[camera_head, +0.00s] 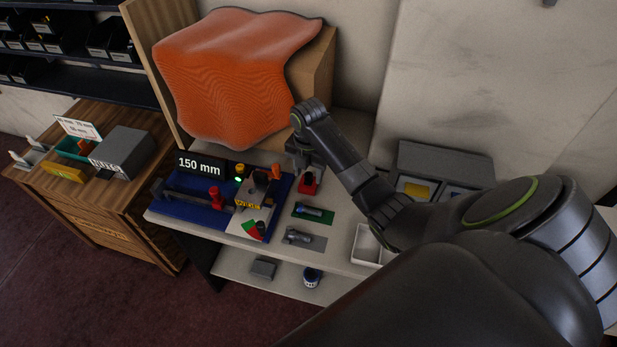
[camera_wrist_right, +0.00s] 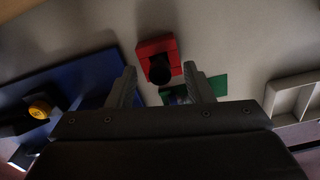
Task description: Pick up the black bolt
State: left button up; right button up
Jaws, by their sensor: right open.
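The black bolt (camera_wrist_right: 159,70) shows in the right wrist view as a dark round shape on a red pad (camera_wrist_right: 156,45). The red pad also shows in the head view (camera_head: 309,184), with a dark piece on it partly hidden by my gripper. My right gripper (camera_head: 304,168) hangs just above the red pad in the head view. In the wrist view its two fingers (camera_wrist_right: 162,82) are apart, with the bolt seen between their tips and nothing gripped. I cannot tell the exact height gap. My left gripper is not in view.
A bolt on a green pad (camera_head: 313,213) and a grey one on a grey pad (camera_head: 304,238) lie nearer the front. A blue fixture with a 150 mm sign (camera_head: 200,165) stands left. A white tray (camera_head: 366,247) is right; an orange draped cover (camera_head: 235,75) is behind.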

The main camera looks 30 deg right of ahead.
jog(key=shift+c, duration=0.5)
grip_shut()
jog(key=shift+r, duration=0.2)
